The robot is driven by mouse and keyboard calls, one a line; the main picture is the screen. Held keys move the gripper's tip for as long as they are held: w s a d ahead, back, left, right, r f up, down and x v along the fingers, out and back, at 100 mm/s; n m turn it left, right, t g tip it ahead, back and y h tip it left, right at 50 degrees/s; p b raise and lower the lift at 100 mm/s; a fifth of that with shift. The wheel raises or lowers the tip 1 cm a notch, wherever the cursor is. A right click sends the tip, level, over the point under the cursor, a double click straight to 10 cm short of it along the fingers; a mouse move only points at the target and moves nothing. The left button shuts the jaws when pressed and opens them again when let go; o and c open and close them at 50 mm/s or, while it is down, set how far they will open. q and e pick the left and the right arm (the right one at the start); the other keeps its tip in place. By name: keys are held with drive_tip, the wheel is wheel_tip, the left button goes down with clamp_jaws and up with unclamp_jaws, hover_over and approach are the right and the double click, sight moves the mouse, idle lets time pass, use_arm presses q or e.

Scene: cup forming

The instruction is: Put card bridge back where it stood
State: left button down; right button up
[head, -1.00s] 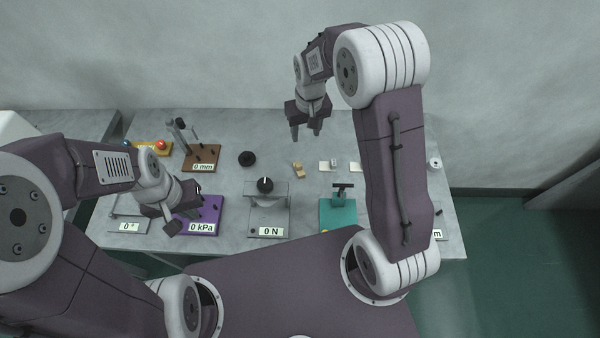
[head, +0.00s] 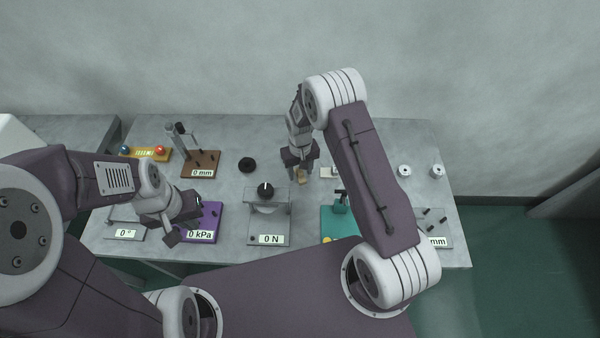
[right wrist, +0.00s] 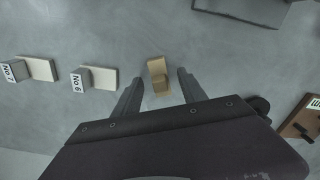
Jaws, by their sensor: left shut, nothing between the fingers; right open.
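The card bridge, a small tan folded piece (head: 302,177), stands on the grey table just in front of my right gripper (head: 300,170). In the right wrist view the card bridge (right wrist: 158,75) appears between the two fingertips of my right gripper (right wrist: 160,80), which is open. The fingers are apart from it on both sides; I cannot tell how far above the table they are. My left gripper (head: 178,232) is shut and empty, at the front left by the purple 0 kPa device (head: 210,217).
Grey blocks marked No 6 (right wrist: 80,80) and No 7 (right wrist: 15,72) stand at cream plates beside the card bridge. A grey 0 N device (head: 268,223), a teal device (head: 340,222), a brown 0 mm device (head: 202,165) and a black knob (head: 247,164) stand around.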

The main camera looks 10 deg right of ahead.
sight(300, 171)
drive_tip(key=shift+f, duration=0.6)
clamp_jaws()
drive_tip(key=shift+r, duration=0.1)
wheel_tip(300, 171, up, 10)
drive_tip(key=shift+f+b, duration=0.1)
drive_tip(key=shift+b, duration=0.35)
